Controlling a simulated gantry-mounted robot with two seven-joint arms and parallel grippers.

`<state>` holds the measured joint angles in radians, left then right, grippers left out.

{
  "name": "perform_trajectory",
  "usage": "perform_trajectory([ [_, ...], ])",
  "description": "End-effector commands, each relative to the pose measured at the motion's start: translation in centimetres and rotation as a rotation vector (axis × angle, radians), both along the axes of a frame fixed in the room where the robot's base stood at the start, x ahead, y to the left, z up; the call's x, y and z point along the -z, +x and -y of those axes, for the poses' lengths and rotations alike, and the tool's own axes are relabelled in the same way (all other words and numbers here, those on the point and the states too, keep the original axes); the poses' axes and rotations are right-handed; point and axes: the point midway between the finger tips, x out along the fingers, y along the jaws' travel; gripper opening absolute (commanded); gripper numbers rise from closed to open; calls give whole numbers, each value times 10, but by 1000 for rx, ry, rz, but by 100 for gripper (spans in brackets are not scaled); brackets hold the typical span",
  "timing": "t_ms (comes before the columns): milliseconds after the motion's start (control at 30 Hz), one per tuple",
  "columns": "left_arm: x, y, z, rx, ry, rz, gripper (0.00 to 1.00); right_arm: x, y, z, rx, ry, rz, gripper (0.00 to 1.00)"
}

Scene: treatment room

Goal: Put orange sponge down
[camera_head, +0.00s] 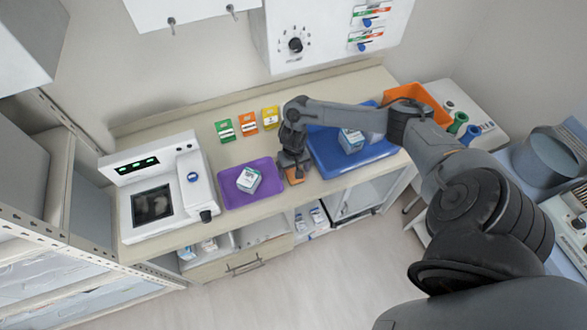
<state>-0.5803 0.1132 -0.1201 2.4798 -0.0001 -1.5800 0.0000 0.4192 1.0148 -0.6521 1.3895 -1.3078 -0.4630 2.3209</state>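The orange sponge (295,177) shows as a small orange patch at the counter's front part, in the gap between the purple tray (232,199) and the blue tray (330,172). My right gripper (294,172) points down at it from above, with its fingers around the sponge, and partly hides it. I cannot tell whether the sponge touches the counter. My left gripper is not in view.
A white box (248,181) sits on the purple tray, and another box (351,140) is in the blue tray. Green (225,130), orange (248,123) and yellow (271,117) packets stand behind. A white device (157,190) stands left; an orange bin (418,97) is at the right.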

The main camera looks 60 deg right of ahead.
Motion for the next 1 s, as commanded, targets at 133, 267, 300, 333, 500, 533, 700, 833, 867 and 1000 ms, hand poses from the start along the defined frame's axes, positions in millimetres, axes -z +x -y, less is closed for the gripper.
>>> perform_trajectory([
  [133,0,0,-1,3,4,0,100,0,0,0,0,0,0,90],
  [267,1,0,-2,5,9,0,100,-1,0,0,0,0,0,90],
  [300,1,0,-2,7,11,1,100,-2,0,0,0,-1,1,90],
  [333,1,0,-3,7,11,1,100,-4,0,0,-1,-1,1,90],
  [500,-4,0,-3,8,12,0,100,-24,1,1,-1,-1,2,90],
  [533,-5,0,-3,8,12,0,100,-29,1,1,-1,-1,3,90],
  [700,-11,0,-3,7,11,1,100,-62,1,1,-1,-2,4,90],
  [833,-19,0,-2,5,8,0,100,-88,1,1,-1,-3,4,90],
  [867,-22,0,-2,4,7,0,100,-93,1,1,-2,-3,4,90],
  [1000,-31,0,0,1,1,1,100,-110,1,1,-1,-2,2,90],
])
